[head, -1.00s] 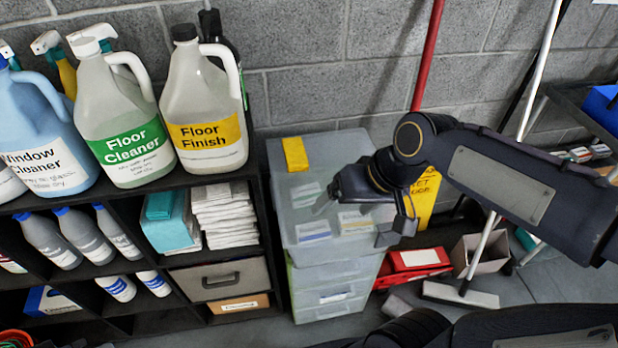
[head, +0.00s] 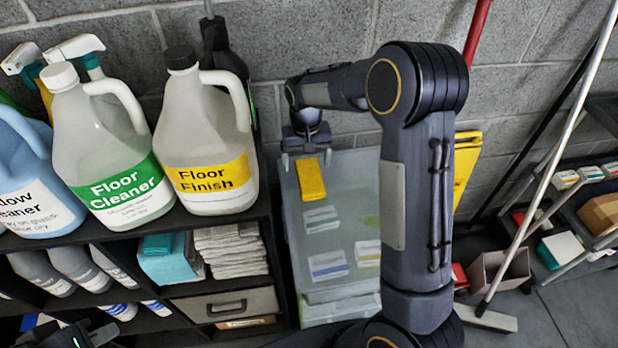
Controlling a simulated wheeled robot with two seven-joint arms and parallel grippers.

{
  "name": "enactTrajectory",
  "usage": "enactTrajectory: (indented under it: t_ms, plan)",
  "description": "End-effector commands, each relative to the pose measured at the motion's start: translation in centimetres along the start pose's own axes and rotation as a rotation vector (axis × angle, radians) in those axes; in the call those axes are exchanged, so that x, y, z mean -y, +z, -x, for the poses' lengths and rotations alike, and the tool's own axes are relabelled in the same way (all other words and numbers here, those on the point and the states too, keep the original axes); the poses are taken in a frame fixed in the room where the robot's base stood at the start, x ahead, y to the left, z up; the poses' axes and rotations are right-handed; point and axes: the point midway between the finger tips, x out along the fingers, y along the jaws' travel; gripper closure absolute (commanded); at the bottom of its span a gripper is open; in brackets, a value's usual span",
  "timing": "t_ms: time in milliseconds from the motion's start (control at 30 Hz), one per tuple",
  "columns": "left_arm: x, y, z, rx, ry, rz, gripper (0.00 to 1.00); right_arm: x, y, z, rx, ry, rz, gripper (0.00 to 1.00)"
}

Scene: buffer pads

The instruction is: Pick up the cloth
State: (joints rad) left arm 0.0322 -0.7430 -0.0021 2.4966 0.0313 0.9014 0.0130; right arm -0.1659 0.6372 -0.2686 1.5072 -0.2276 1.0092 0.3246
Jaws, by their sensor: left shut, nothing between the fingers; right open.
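A folded yellow cloth (head: 311,180) lies on top of the translucent plastic drawer unit (head: 345,205), near its back left edge. My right gripper (head: 306,157) is open, with its two fingers spread left and right just behind or above the far end of the cloth. Whether the fingers touch it cannot be told. My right arm runs across the drawer unit and hides its right side. My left gripper (head: 88,337) shows only in part at the bottom left edge, in front of the shelf. It is shut and empty.
The black shelf (head: 225,222) at left holds a Floor Finish jug (head: 205,140), a Floor Cleaner jug (head: 105,150) and stacked teal and white cloths. A block wall stands close behind. A white pole (head: 560,140) leans at right.

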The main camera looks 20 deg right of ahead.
Motion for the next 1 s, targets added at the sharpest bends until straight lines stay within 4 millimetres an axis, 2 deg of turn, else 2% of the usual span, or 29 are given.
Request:
enactTrajectory:
  t_ms: [167,300,600,1000]
  plan:
    - [-0.2,-0.2,0.4,0.0,0.0,0.0,1.0,-0.5,0.9,-2.5,0.005,0.001,-0.001,0.15]
    - [-0.2,-0.2,0.5,0.0,0.0,0.0,1.0,-0.5,0.8,-4.3,0.002,0.0,0.0,0.15]
    - [-0.2,-0.2,0.5,0.0,0.0,0.0,1.0,-0.5,0.8,-4.8,-0.001,-0.001,0.0,0.15]
    - [-0.2,-0.2,0.5,0.0,0.0,0.0,1.0,-0.5,0.8,-4.8,-0.001,-0.001,0.0,0.67]
